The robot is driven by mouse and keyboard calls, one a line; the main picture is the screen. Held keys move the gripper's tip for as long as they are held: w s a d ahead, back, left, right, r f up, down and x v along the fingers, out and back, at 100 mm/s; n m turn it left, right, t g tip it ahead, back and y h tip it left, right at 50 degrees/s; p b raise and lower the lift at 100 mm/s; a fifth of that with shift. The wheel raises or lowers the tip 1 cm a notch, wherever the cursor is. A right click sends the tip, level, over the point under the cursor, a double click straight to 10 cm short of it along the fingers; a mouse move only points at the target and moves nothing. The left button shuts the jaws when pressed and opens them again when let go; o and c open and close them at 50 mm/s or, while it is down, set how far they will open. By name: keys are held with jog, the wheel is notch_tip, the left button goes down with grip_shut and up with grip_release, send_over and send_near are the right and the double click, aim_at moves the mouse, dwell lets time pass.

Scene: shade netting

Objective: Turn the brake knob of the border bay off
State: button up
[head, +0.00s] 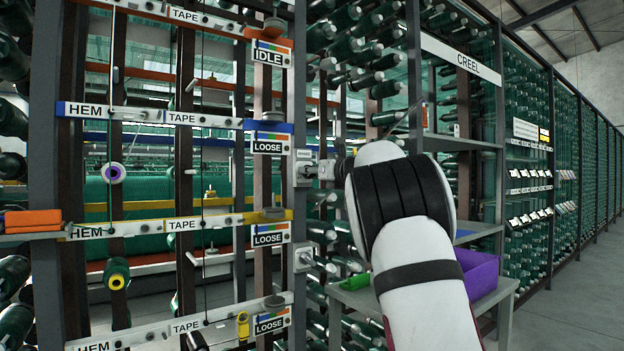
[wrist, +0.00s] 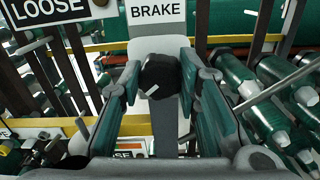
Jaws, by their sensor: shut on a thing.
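The brake knob (wrist: 158,82) is dark and rounded with a short white mark, under a white BRAKE label (wrist: 156,12). In the wrist view my gripper (wrist: 160,72) has one finger on each side of the knob and is shut on it. The white mark sits tilted at the knob's near side. In the head view my arm hides most of the gripper and knob, at a grey box (head: 304,168) on the post beside the blue rail with a LOOSE sign (head: 269,144). I cannot read which bay is the border bay.
More rails carry HEM and TAPE labels; the top sign reads IDLE (head: 268,54), lower ones LOOSE (head: 270,234). Another grey knob box (head: 304,257) sits below on the post. A purple bin (head: 478,272) stands on a table right of it. A creel rack (head: 455,85) fills the right.

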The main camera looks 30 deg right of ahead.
jog(key=shift+f+n, duration=0.15)
jog(key=shift+n, duration=0.35)
jog(key=o, duration=1.1)
jog(key=shift+o, duration=0.2)
jog(key=s, duration=1.2)
jog(key=shift+d, duration=0.2)
